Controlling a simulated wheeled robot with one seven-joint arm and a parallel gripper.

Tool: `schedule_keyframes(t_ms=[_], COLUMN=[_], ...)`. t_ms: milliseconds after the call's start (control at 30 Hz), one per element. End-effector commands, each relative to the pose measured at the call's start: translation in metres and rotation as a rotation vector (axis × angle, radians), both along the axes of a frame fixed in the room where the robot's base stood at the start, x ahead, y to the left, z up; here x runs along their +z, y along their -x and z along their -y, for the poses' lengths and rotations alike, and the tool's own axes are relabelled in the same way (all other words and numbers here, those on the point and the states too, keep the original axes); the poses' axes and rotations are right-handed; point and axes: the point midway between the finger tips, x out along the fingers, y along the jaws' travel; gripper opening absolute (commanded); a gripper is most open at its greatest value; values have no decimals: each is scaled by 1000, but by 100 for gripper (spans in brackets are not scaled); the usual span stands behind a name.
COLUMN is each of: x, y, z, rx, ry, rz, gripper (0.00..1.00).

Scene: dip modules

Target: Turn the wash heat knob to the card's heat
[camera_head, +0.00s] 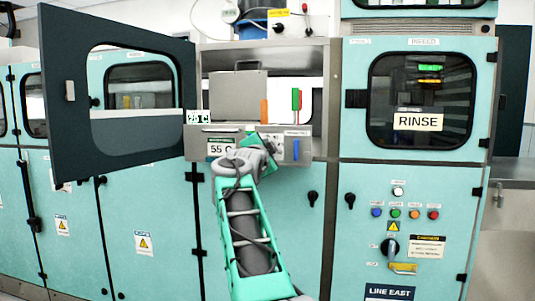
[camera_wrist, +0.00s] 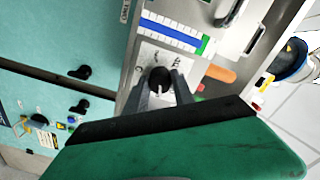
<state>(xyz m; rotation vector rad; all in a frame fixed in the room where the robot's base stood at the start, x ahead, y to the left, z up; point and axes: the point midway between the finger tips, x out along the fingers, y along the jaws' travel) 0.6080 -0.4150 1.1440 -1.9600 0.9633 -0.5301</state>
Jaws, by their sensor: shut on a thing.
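My gripper (camera_wrist: 162,92) is shut on a round black knob (camera_wrist: 159,77), with one finger on each side of it. The knob sits on a pale dial plate (camera_wrist: 148,56) with small dark marks, partly hidden by the fingers. A light pointer line shows on the knob; I cannot read which mark it points at. In the head view my gripper (camera_head: 262,148) is at the grey panel front (camera_head: 318,146), and it hides the knob. A card reading "55 C" (camera_head: 220,149) is on the panel left of my gripper. A smaller label (camera_head: 198,117), apparently "25 C", is above it.
A dark windowed door (camera_head: 70,140) stands open at left. A blue-and-white scale with a green end (camera_wrist: 172,33) lies beside the dial. Orange (camera_head: 264,110) and green (camera_head: 295,99) pieces stand above the panel. A RINSE sign (camera_head: 418,121) is on the right cabinet.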

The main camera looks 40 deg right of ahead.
Motion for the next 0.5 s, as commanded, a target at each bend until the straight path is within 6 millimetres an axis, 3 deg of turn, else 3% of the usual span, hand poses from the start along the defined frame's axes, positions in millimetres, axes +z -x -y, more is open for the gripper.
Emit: schedule_keyframes(t_ms=[500], x=[0], y=[0], z=[0], rx=[-1], ry=[-50], rz=[64], gripper=[0])
